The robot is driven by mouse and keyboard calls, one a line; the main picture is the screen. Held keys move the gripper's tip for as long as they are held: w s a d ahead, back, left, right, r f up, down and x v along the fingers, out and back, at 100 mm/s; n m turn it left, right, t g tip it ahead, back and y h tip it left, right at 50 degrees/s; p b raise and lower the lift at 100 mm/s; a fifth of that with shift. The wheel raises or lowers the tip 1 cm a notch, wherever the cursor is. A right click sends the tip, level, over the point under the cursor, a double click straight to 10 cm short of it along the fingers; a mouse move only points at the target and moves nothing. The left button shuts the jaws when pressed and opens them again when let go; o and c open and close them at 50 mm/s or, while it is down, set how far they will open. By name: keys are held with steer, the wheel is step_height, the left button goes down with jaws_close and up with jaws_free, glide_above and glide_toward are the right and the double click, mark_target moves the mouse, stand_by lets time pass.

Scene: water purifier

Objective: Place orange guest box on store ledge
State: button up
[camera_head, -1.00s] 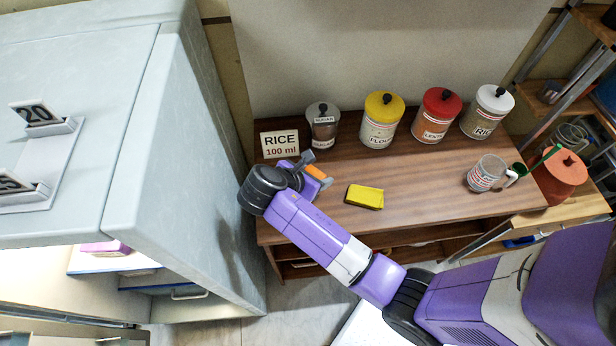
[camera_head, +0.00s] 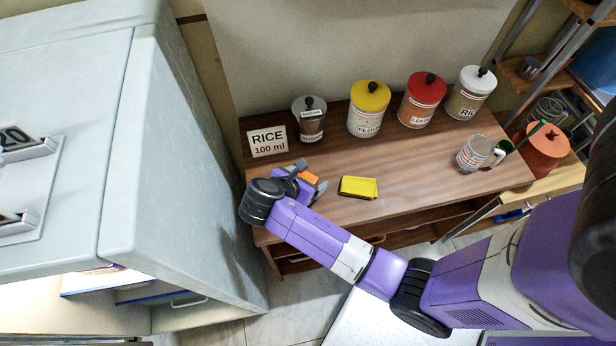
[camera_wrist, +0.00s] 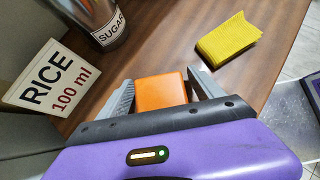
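The orange guest box (camera_wrist: 161,92) is a small, plain block. In the wrist view it lies between the two fingers of my gripper (camera_wrist: 163,88) and nearly fills the space between them. My gripper appears shut on it. In the head view the box (camera_head: 308,178) shows between the fingertips of my gripper (camera_head: 310,176), at the left end of the brown wooden table (camera_head: 410,178). I cannot tell whether the underside of the box touches the tabletop. No part of the scene is labelled as the store ledge.
Flour (camera_head: 368,110), lentil (camera_head: 421,101) and rice (camera_head: 470,94) canisters line the back. The grey cabinet (camera_head: 180,150) is close left.

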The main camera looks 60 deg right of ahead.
steer(key=b+v, duration=0.1)
steer(key=v, duration=1.1)
stand_by(0.5)
